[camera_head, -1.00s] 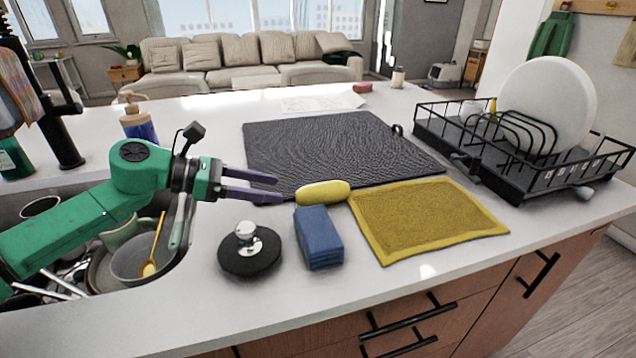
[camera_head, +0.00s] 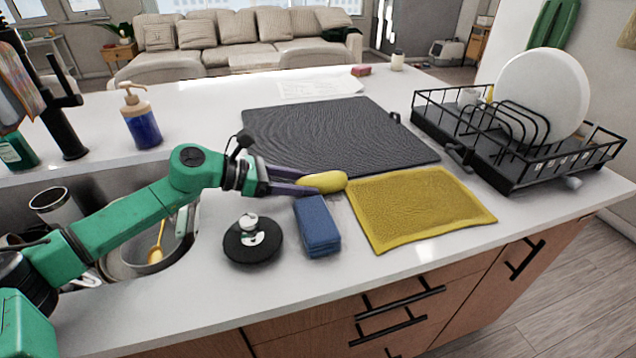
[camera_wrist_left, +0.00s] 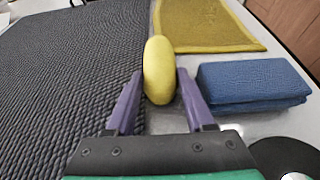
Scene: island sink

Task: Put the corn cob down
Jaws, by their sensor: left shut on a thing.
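The yellow corn cob (camera_head: 325,181) is at the near edge of the dark mat, by the yellow cloth's corner; it also shows in the left wrist view (camera_wrist_left: 158,68). My left gripper (camera_head: 308,182) has its purple fingers on either side of the cob's near end and is shut on it. In the left wrist view the fingers (camera_wrist_left: 158,90) flank the cob. The cob is low over the counter; I cannot tell whether it touches the surface. My right gripper is not in view.
The dark ribbed mat (camera_head: 335,135) is behind. A black dish rack (camera_head: 515,165) holds a white plate. The sink (camera_head: 60,185) is at left.

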